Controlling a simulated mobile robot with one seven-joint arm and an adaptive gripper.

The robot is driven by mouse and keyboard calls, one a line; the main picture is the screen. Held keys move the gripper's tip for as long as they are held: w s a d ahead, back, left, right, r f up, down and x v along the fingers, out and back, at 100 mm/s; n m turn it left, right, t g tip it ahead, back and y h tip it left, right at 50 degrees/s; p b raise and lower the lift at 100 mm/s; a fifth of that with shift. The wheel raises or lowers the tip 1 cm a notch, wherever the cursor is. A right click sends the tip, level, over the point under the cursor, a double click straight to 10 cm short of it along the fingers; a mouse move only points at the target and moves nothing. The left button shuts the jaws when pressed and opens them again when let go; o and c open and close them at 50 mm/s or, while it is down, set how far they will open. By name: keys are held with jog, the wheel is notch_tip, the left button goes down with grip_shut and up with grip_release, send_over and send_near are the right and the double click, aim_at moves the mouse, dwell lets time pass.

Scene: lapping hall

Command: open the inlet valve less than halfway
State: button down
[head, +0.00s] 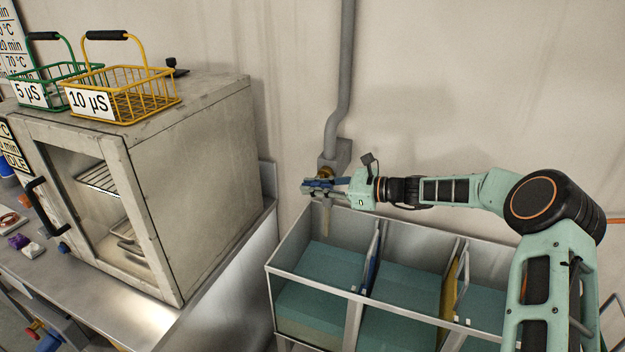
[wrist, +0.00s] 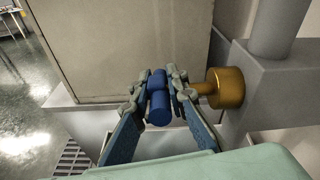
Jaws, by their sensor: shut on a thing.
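The inlet valve is a brass body (wrist: 226,88) on a grey block at the foot of a wall pipe, with a blue handle (wrist: 158,104). In the head view the brass part (head: 325,172) shows just above my gripper (head: 318,186), and a pale spout (head: 326,220) hangs below over the tank. In the wrist view my gripper (wrist: 160,84) has its fingers on both sides of the blue handle and is shut on it. The fingers cover part of the handle, and its exact turn angle is hard to tell.
A metal tank (head: 290,262) with several teal-filled compartments stands below my arm. A steel cabinet (head: 190,150) with a glazed door stands left on a bench, carrying a green basket (head: 60,75) and a yellow basket (head: 150,98). A grey pipe (head: 346,60) runs up the wall.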

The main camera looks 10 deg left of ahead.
jog(key=h+p, duration=0.2)
jog(key=p, duration=0.1)
jog(key=shift+r+h, duration=0.2)
jog(key=shift+h, duration=0.1)
jog(key=shift+f+g+h+p, duration=0.3)
jog(key=shift+h+p, duration=0.2)
jog(key=shift+p, duration=0.4)
jog(key=shift+f, duration=0.1)
jog(key=c, duration=1.9)
grip_release()
jog(key=v, duration=1.2)
